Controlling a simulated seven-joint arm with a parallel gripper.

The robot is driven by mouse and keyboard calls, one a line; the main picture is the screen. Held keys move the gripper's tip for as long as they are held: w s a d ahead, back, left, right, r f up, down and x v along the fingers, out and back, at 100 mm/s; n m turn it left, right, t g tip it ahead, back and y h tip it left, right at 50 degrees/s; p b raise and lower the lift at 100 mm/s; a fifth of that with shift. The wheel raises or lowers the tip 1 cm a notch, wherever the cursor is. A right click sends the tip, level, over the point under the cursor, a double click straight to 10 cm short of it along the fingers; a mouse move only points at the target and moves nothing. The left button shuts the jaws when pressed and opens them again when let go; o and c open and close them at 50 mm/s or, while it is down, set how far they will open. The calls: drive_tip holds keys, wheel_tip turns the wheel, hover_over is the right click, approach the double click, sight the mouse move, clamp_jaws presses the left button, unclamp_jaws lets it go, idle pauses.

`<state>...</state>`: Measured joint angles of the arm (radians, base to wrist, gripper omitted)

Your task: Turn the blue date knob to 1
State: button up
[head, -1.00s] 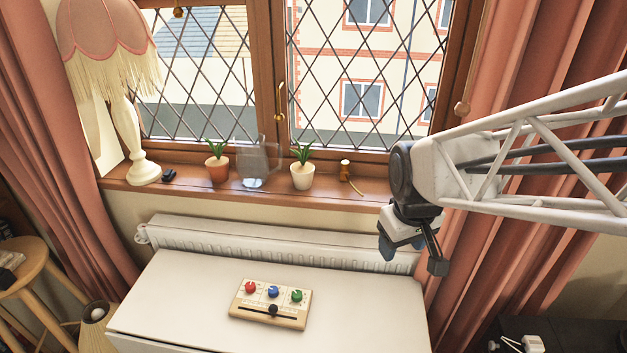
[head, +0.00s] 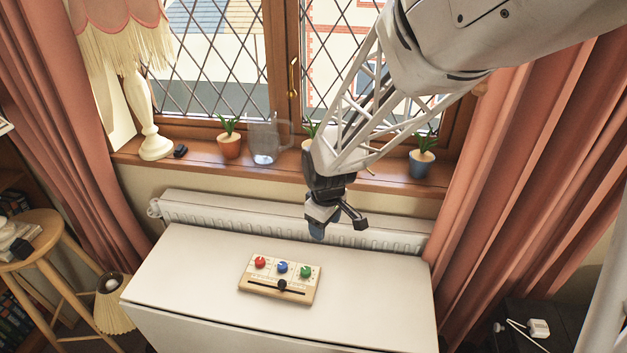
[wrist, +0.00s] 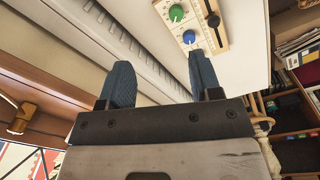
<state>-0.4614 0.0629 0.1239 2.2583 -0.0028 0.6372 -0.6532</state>
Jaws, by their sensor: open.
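The blue knob (head: 282,267) is the middle one of three on a small wooden control board (head: 262,289) lying on the white table. A red knob (head: 260,262) is to its left and a green knob (head: 305,272) to its right. The blue knob also shows in the wrist view (wrist: 189,37), with a pale pointer line; the numbers are too small to read. My gripper (head: 335,228) is open and empty, above the table's back edge, behind and right of the board. In the wrist view its two blue fingers (wrist: 160,80) stand apart, not touching the board.
The white table (head: 190,270) is clear around the board. A black slider (head: 282,285) runs along the board's front. A radiator (head: 220,215) stands behind the table. The sill holds a glass jug (head: 265,145) and potted plants (head: 229,140). Curtains hang at both sides.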

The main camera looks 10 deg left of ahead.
sight(282, 265)
drive_tip(key=a+f+n, duration=0.1)
drive_tip(key=a+f, duration=0.3)
drive_tip(key=a+f+n, duration=0.2)
drive_tip(key=a+f, duration=0.2)
drive_tip(key=a+f+n, duration=0.1)
drive_tip(key=a+f, duration=0.3)
drive_tip(key=shift+w+n+g, duration=0.3)
drive_tip(key=shift+w, duration=0.05)
drive_tip(key=shift+f, duration=0.2)
drive_tip(key=shift+f, duration=3.7)
drive_tip(key=c, duration=0.9)
drive_tip(key=shift+c, duration=0.2)
